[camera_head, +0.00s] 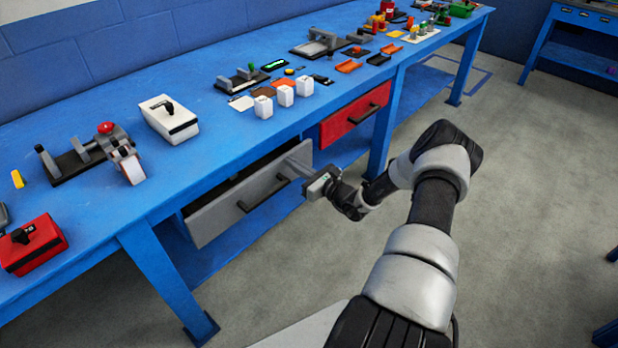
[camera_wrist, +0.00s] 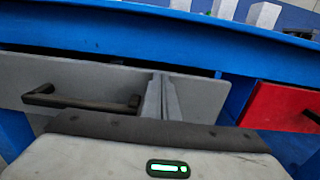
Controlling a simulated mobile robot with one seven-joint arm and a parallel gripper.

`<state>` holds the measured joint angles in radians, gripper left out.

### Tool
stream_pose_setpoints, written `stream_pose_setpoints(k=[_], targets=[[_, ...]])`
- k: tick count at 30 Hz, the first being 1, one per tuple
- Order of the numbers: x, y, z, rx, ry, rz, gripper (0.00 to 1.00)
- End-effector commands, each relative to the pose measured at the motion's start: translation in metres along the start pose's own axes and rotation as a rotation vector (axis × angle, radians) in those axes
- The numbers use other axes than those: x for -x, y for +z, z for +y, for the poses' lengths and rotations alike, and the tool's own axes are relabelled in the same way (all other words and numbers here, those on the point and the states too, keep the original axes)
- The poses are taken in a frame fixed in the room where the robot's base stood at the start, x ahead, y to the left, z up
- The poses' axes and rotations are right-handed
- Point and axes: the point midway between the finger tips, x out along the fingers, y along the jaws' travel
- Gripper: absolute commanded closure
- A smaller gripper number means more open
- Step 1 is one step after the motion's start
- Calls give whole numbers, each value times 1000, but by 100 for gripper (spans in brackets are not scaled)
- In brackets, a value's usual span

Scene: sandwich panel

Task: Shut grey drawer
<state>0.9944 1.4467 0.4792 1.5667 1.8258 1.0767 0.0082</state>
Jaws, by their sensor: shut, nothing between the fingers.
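The grey drawer (camera_head: 225,210) hangs under the blue workbench and stands partly open, with a dark gap showing behind its front. Its black bar handle (camera_head: 262,196) is on the front, and the handle also shows at the left of the wrist view (camera_wrist: 80,101). My gripper (camera_head: 302,168) is at the right end of the drawer front, to the right of the handle. In the wrist view its grey fingers (camera_wrist: 162,97) are together and empty, pointing at the drawer front. I cannot tell whether they touch it.
The red drawer (camera_head: 355,115) sits to the right under the same blue workbench (camera_head: 205,165). A bench leg (camera_head: 165,275) stands left of the grey drawer. White blocks (camera_head: 285,96), a white box (camera_head: 169,120) and a red box (camera_head: 33,245) are on top. The floor in front is clear.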

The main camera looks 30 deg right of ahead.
Motion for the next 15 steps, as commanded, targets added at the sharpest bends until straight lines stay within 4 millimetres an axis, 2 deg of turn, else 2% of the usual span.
stream_pose_setpoints(k=[1,6,15], targets=[[-10,-2,1,1,2,0,100],[-30,-2,0,1,1,0,100],[-43,1,0,0,-1,0,100]])
